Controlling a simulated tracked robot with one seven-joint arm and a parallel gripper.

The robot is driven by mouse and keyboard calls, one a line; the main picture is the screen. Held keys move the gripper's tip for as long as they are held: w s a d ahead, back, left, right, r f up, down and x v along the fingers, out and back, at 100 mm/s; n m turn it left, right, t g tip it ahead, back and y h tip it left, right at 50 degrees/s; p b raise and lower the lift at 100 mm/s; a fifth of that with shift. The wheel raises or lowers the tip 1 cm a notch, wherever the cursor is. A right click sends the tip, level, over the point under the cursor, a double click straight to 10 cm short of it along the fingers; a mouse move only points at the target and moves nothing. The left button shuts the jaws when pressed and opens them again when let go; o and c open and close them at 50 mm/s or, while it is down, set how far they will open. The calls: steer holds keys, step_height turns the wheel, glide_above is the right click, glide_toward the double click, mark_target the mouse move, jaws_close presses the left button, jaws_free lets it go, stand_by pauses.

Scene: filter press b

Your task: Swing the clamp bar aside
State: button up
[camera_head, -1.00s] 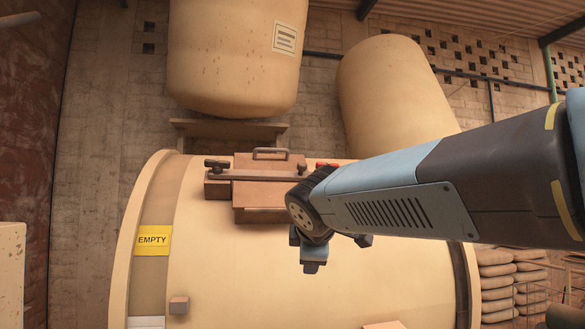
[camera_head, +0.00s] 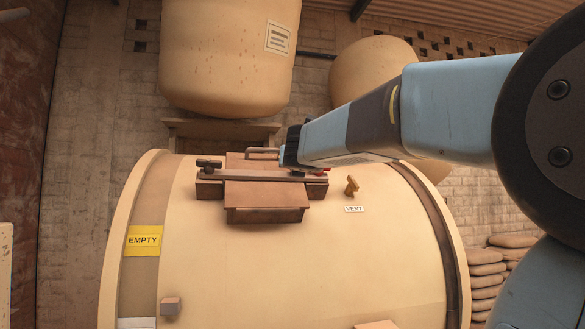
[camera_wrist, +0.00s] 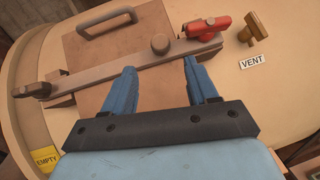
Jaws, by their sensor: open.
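The brown clamp bar (camera_head: 245,175) lies across the hatch lid (camera_head: 265,197) on top of the big cream drum. In the wrist view the bar (camera_wrist: 115,70) runs from a dark knob at its left end to a red latch (camera_wrist: 208,27) at its right end, with a round knob (camera_wrist: 160,43) near the middle. My gripper (camera_wrist: 158,66) is open and empty. Its blue fingertips are spread at the bar's near edge, either side of the middle knob; whether they touch it I cannot tell. In the head view my wrist hides the fingers and part of the bar's right end.
A lid handle (camera_wrist: 105,20) rises behind the bar. A brass vent valve (camera_head: 351,186) stands right of the hatch, above a VENT label (camera_head: 354,209). A hanging cream vessel (camera_head: 230,55) is behind and above.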

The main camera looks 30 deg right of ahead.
steer(key=x, duration=1)
steer(key=shift+w, duration=0.1)
steer(key=shift+c, duration=0.3)
jaws_close()
